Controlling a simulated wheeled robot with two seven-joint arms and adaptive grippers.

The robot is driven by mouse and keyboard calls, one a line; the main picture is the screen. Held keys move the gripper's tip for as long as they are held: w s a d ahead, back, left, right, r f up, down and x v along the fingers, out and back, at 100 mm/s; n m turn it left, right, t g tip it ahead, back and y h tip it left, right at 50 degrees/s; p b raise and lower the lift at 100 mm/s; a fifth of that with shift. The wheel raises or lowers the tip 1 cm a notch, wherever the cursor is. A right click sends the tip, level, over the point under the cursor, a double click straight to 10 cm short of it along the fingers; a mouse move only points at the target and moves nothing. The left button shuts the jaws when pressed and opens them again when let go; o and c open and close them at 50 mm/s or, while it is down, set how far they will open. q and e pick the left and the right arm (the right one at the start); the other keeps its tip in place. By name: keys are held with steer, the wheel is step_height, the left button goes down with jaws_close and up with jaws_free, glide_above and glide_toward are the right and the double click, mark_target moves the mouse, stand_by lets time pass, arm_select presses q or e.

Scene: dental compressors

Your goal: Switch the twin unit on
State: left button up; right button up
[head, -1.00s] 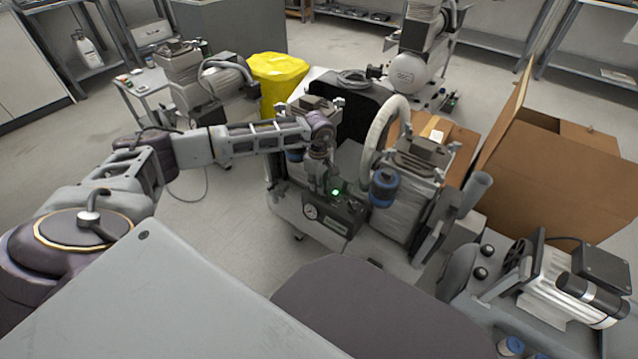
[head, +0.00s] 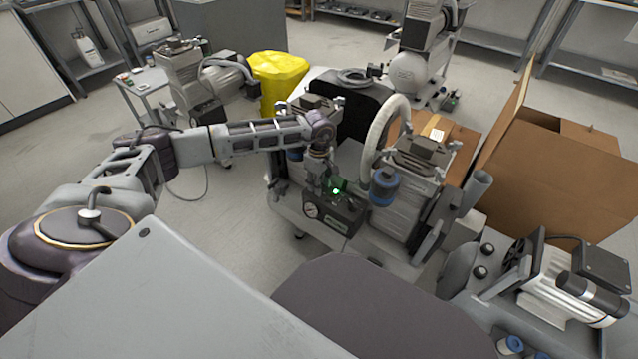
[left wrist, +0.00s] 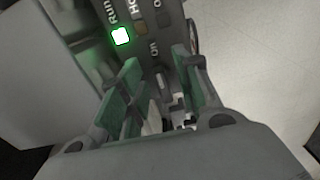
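The twin unit (head: 350,200) stands on a wheeled base at mid picture in the head view, with two ribbed compressor heads. Its dark control panel (head: 340,216) has a round gauge (head: 312,211) and a lit green lamp (head: 336,191). In the left wrist view the green lamp (left wrist: 120,36) is lit beside the word "Run"; other lamps there look dark. My left gripper (left wrist: 158,92) is open, its two green-padded fingers apart at the panel. A small switch lies between or behind the fingers, partly hidden; its position is unclear. My right gripper is not in view.
An open cardboard box (head: 550,165) stands to the right, and another compressor (head: 570,285) at the lower right. A yellow bin (head: 277,80) and a compressor on a trolley (head: 195,85) are behind on the left. Floor is clear left of the twin unit.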

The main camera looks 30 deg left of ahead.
arm_select(q)
step_height(320, 180, up, 12)
stand_by(0.8)
stand_by(0.6)
